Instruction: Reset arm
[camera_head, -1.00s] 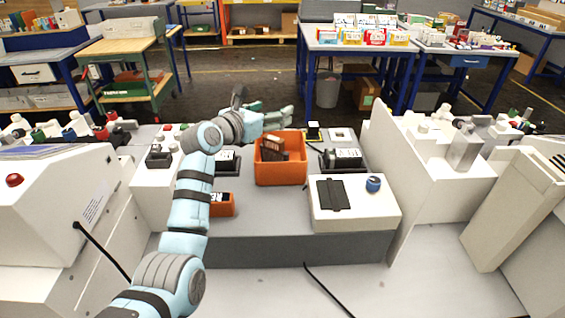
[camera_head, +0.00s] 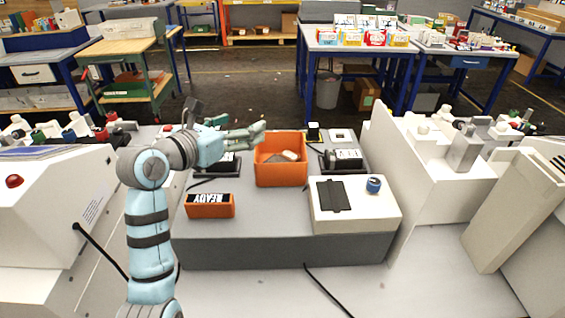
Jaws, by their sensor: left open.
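My left arm comes up from the bottom left in the head view. Its gripper (camera_head: 243,134) is open and empty. It points right, above the bench and left of the orange bin's far edge. The orange bin (camera_head: 281,176) stands in the middle of the grey bench (camera_head: 270,216). A pale item and a dark item (camera_head: 284,156) lie inside it. My right gripper is not in view.
An orange block marked READY (camera_head: 210,206) sits at the bench's left. A white box (camera_head: 352,205) with a dark pad and blue knob is at the right. Black-based devices (camera_head: 343,159) stand behind. White machines (camera_head: 60,205) flank both sides.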

